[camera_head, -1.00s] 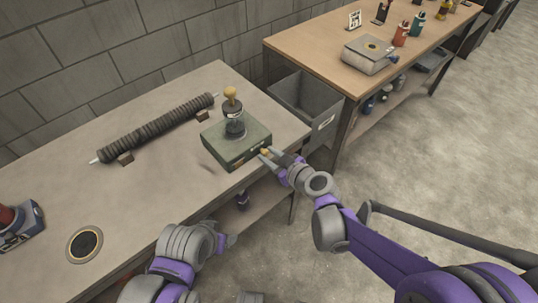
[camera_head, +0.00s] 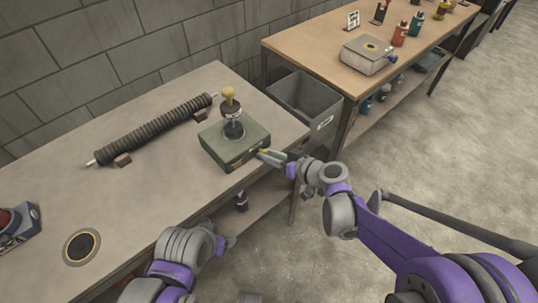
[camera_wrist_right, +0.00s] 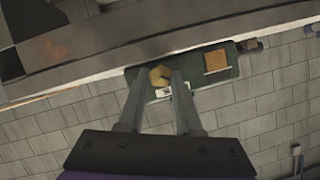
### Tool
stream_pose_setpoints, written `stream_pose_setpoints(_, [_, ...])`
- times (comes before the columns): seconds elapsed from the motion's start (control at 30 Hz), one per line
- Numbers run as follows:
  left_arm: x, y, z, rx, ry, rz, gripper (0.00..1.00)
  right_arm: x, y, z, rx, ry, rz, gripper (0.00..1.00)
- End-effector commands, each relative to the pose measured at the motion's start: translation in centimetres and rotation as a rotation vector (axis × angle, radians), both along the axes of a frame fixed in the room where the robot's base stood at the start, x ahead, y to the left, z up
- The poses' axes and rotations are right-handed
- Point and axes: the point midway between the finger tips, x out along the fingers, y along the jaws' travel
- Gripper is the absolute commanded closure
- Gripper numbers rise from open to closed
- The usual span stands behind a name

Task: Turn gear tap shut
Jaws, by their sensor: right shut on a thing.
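A green box (camera_head: 226,152) stands near the front edge of the workbench, with a clear-and-dark cylinder and a tan ball-topped post (camera_head: 229,95) upright on it. A small yellow tap knob (camera_wrist_right: 159,75) is on the box's front face. My right gripper (camera_head: 262,152) is at that face, its fingers shut on the knob. In the right wrist view the two fingertips (camera_wrist_right: 156,74) lie on either side of the knob. In the head view the fingers largely hide it. My left gripper (camera_head: 229,242) is low in front of the bench, apart from the box; its fingers are unclear.
A round dark disc (camera_head: 82,247) and a blue-grey device with a red top (camera_head: 18,226) are at left. A grey bin (camera_head: 306,100) stands between this bench and a wooden table (camera_head: 330,58).

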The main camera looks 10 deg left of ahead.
Motion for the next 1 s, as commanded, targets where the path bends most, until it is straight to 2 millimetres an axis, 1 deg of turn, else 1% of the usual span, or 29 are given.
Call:
stream_pose_setpoints(0.33, [0.0, 0.0, 0.0, 0.0, 0.0, 0.0, 0.29, 0.0, 0.0, 0.0, 0.001, 0.002, 0.0, 1.0])
stream_pose_setpoints(0.37, [0.0, 0.0, 0.0, 0.0, 0.0, 0.0, 0.29, 0.0, 0.0, 0.0, 0.001, 0.002, 0.0, 0.63])
stream_pose_setpoints(0.5, [0.0, 0.0, 0.0, 0.0, 0.0, 0.0, 0.29, 0.0, 0.0, 0.0, 0.001, 0.002, 0.0, 0.38])
stream_pose_setpoints(0.53, [0.0, 0.0, 0.0, 0.0, 0.0, 0.0, 0.29, 0.0, 0.0, 0.0, 0.001, 0.002, 0.0, 0.36])
stream_pose_setpoints(0.83, [0.0, 0.0, 0.0, 0.0, 0.0, 0.0, 0.29, -0.1, -0.2, 0.1, 0.001, 0.002, -0.001, 0.36])
stream_pose_setpoints(0.93, [0.0, 0.0, 0.1, 0.0, 0.0, 0.0, 0.29, -0.5, -0.9, 0.4, 0.001, 0.002, -0.001, 0.36])
stream_pose_setpoints(1.0, [0.0, 0.0, 0.3, 0.0, -0.001, 0.0, 0.29, -1.0, -1.9, 0.8, 0.001, 0.002, -0.004, 0.36])
